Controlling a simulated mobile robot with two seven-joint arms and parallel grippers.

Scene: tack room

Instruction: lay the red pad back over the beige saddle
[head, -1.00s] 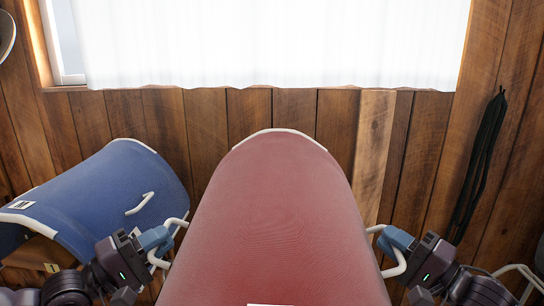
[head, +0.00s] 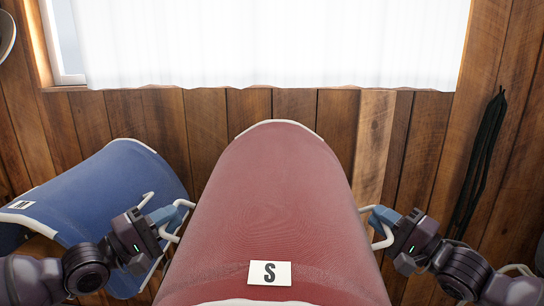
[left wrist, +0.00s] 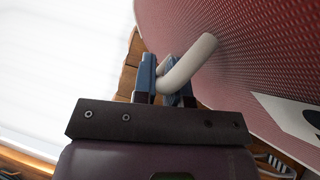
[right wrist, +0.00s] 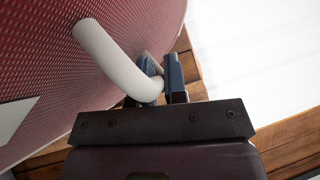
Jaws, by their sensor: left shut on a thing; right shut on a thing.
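The red pad (head: 275,190) fills the middle of the head view, arched, with pale trim and a white "S" label (head: 269,273) near its front edge. It has a white handle on each side. My left gripper (head: 166,216) is shut on the left handle, which also shows in the left wrist view (left wrist: 190,60). My right gripper (head: 381,216) is shut on the right handle, which also shows in the right wrist view (right wrist: 105,58). I cannot make out the beige saddle; the pad covers the middle, and I cannot tell whether it touches anything below.
A blue pad (head: 95,200) with a white handle and a label lies at the left, close to my left gripper. A plank wall (head: 230,110) with a curtained window (head: 270,40) stands behind. Dark straps (head: 482,160) hang on the wall at the right.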

